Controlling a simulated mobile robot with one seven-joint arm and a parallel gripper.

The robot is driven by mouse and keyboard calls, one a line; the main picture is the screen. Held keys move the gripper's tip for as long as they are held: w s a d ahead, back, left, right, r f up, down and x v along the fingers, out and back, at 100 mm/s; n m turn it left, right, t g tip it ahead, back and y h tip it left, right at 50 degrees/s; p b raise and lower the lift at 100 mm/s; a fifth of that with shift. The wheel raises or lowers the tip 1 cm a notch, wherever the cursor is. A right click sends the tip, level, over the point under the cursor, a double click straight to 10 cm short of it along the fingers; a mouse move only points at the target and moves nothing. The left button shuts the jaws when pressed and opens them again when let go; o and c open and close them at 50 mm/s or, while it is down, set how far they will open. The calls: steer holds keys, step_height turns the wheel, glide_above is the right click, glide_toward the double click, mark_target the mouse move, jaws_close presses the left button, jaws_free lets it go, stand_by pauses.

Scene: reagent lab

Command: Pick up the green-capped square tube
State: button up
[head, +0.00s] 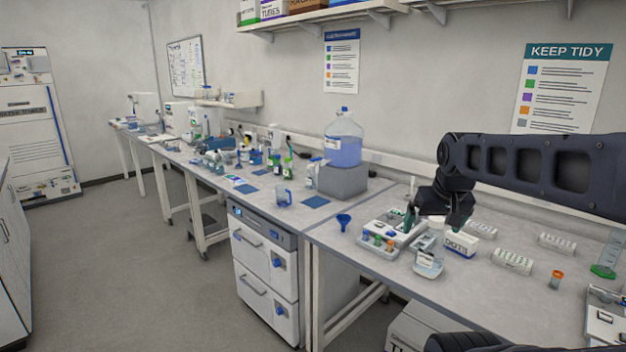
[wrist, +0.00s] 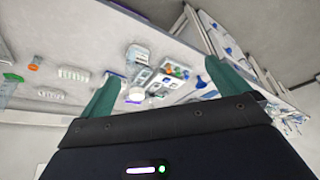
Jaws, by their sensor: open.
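A small grey rack (head: 362,246) near the table's front edge holds several tubes with coloured caps.
A clear bottle with a white label (head: 429,256) stands close to the gripper, right of the rack. A blue funnel (head: 343,220) is to the left. White tube racks (head: 512,261) and an orange-topped cup (head: 556,279) stand to the right.

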steer(key=shift+s, duration=0.15)
steer(key=c, duration=1.2)
steer(key=shift+c, duration=0.2)
steer(key=m+g+h, duration=0.1)
steer(key=m+h, duration=0.2)
steer(key=m, duration=0.6)
glide_above(377, 237)
steer(key=s+a, duration=0.3)
step_height(377, 237, down, 16)
steer(key=shift+x, duration=5.25)
